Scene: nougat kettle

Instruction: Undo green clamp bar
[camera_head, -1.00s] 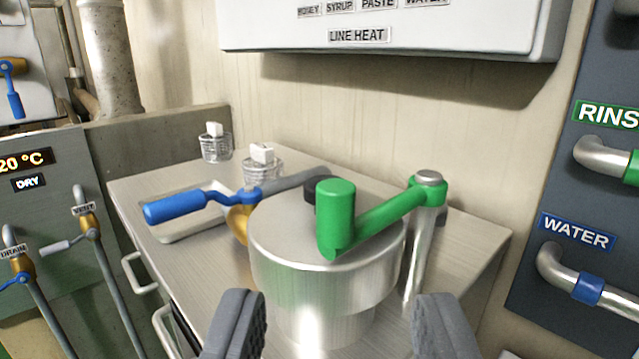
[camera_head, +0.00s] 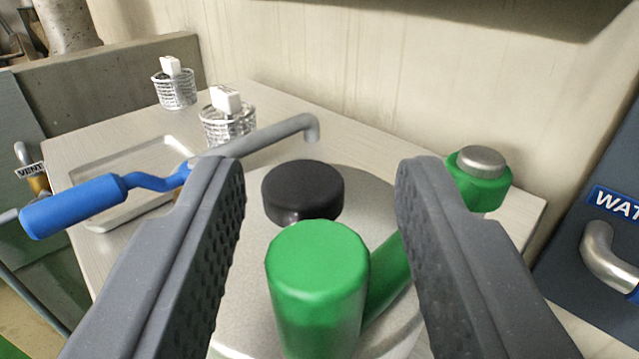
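The green clamp bar (camera_head: 388,272) lies across the lid of the metal kettle (camera_head: 378,192). Its upright green handle (camera_head: 317,285) stands at the near end, and its pivot (camera_head: 479,178) with a silver cap is at the right. My gripper (camera_head: 320,175) is open, one finger to each side of the green handle, with gaps left and right and nothing held. A black knob (camera_head: 303,190) stands on the lid just behind the handle. The right finger hides part of the bar near the pivot.
A blue-handled valve (camera_head: 75,204) with a grey spout reaches over the counter at left, close behind my left finger. A shallow tray (camera_head: 130,180) and two jars with white blocks (camera_head: 229,118) (camera_head: 174,85) stand at the back left. A water pipe is at right.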

